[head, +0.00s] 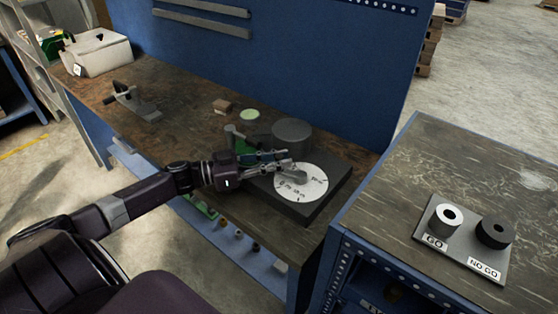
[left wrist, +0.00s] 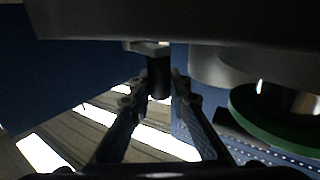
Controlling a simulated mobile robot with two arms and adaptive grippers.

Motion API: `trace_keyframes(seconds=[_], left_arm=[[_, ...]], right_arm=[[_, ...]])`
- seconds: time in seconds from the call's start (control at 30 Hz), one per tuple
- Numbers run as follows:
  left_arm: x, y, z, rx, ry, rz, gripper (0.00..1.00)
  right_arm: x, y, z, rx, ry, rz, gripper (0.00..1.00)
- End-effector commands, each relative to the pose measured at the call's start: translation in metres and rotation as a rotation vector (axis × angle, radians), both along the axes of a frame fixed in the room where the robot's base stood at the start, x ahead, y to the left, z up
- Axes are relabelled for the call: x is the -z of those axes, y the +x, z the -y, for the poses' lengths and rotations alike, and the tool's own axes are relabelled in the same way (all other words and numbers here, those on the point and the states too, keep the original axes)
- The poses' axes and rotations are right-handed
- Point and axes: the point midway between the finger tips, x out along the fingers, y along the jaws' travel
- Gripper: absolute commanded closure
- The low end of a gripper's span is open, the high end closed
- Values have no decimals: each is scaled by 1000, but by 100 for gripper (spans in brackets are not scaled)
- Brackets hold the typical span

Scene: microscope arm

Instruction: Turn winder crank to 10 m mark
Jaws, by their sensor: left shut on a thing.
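The winder stands on the wooden bench on a black base (head: 335,196), with a grey drum (head: 292,133) and a white marked dial (head: 301,190). The dial's marks are too small to read surely. A grey crank arm (head: 299,173) lies over the dial. My left gripper (head: 283,158) reaches in from the left at the dial's upper left edge. In the left wrist view the fingers (left wrist: 159,82) are shut on the dark crank handle (left wrist: 158,74), which hangs between the tips. My right gripper is not in view.
A green device (head: 236,140) is just behind my left gripper. A metal clamp-like tool (head: 135,101) and a white box (head: 97,52) are farther left on the bench. A GO/NO GO gauge plate (head: 463,250) lies on the right bench. A blue panel (head: 300,60) rises behind.

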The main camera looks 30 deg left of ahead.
Motion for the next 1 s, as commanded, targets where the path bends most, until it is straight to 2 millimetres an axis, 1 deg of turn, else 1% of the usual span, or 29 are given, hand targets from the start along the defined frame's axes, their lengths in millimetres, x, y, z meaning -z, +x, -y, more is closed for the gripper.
trace_keyframes(seconds=[0.03,0.07,0.2,0.5,0.63,0.77,1.0], left_arm=[[-1,1,-1,-2,-1,1,100],[-1,1,-1,-2,-1,1,81],[-1,0,0,-2,-1,1,65],[0,0,0,-1,0,0,64],[1,-6,-5,-1,0,-3,64],[2,-19,-16,-2,2,-5,64],[2,-51,-44,-2,2,-6,64]], right_arm=[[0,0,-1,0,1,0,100],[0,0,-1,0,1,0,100],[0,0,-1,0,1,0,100],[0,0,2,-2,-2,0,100],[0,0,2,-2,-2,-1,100],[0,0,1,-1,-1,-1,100],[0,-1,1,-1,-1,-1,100]])
